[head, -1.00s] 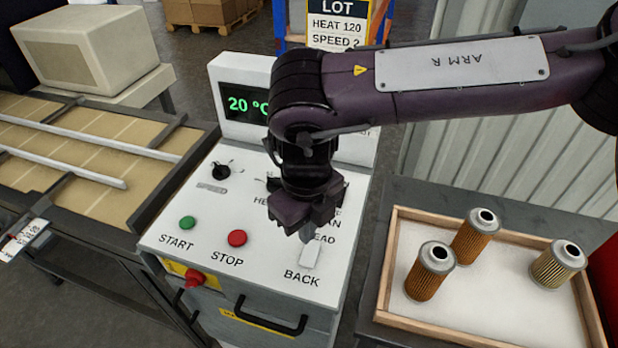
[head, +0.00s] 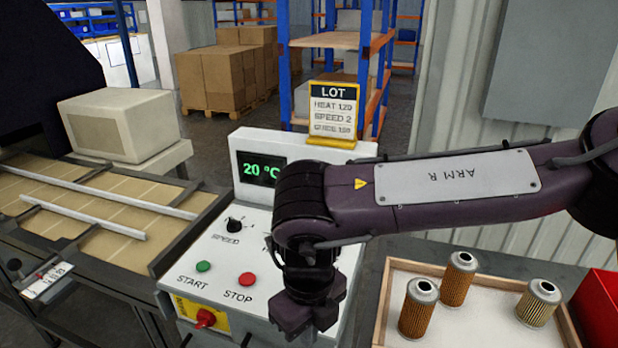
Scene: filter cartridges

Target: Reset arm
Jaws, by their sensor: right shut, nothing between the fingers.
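My right arm, a purple link marked ARM R, comes in from the right. My right gripper (head: 305,330) points down in front of the control panel (head: 214,251). It is shut and empty, and its fingertips are near the bottom of the picture. The arm and gripper hide the right part of the panel. The panel's speed knob (head: 233,224), green START button (head: 203,266) and red STOP button (head: 247,279) show to the left of the gripper. The display (head: 260,172) reads 20 °C. My left gripper is not in view.
A wooden-rimmed tray (head: 449,268) with three filter cartridges (head: 456,281) stands at the right, beside a red bin (head: 600,309). A conveyor (head: 95,235) lies at the left. Shelves and boxes are farther back.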

